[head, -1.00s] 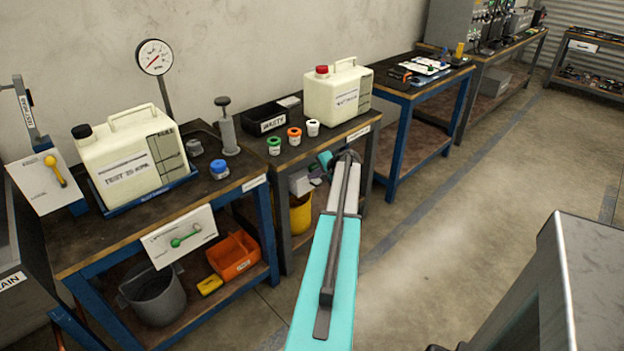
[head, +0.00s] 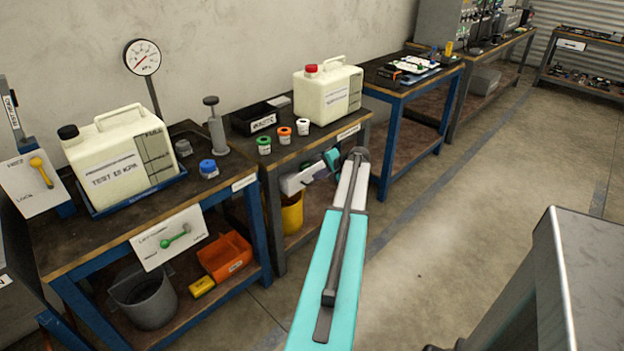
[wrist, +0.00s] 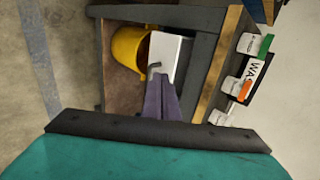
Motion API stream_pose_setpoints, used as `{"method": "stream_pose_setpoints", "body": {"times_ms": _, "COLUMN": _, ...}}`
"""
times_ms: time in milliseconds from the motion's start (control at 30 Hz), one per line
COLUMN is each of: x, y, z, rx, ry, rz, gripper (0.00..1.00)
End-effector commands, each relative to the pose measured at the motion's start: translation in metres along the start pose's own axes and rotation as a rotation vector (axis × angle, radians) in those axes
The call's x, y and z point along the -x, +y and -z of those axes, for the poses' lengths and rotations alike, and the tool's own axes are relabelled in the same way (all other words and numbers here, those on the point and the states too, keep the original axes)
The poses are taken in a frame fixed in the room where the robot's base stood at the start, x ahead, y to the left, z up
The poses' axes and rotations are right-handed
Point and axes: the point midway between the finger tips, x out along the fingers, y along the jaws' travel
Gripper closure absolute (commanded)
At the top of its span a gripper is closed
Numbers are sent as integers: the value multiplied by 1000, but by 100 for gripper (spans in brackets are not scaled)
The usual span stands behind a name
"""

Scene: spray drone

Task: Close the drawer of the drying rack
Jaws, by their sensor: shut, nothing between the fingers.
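My gripper (wrist: 158,82) shows in the wrist view as two purple-grey fingers lying together, shut and empty. They point toward the space under the middle bench (wrist: 205,75). A white box-like thing (wrist: 172,50) lies just beyond the fingertips, with a small grey bent piece (wrist: 153,68) beside them. I cannot tell whether they touch. In the head view, my gripper is small and partly hidden by my teal and white arm beside the middle bench (head: 330,143).
A yellow bucket (head: 292,214) stands under the middle bench. On top are small jars (head: 284,135), a black tray (head: 256,118) and a canister (head: 328,95). The left blue bench (head: 110,243) carries another canister (head: 118,160). Open floor (head: 440,240) lies to the right.

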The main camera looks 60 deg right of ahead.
Motion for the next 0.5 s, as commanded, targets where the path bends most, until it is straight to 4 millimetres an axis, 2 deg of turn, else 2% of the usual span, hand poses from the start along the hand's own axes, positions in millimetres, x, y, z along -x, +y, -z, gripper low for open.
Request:
{"method": "stream_pose_setpoints", "body": {"times_ms": 33, "x": 9, "y": 1, "z": -1, "rx": 0, "ry": 2, "rz": 1, "gripper": 100}}
{"method": "stream_pose_setpoints", "body": {"times_ms": 200, "x": 30, "y": -1, "z": -2, "rx": 1, "ry": 0, "rz": 1, "gripper": 100}}
{"method": "stream_pose_setpoints", "body": {"times_ms": 500, "x": 44, "y": -1, "z": -2, "rx": 1, "ry": -2, "rz": 0, "gripper": 100}}
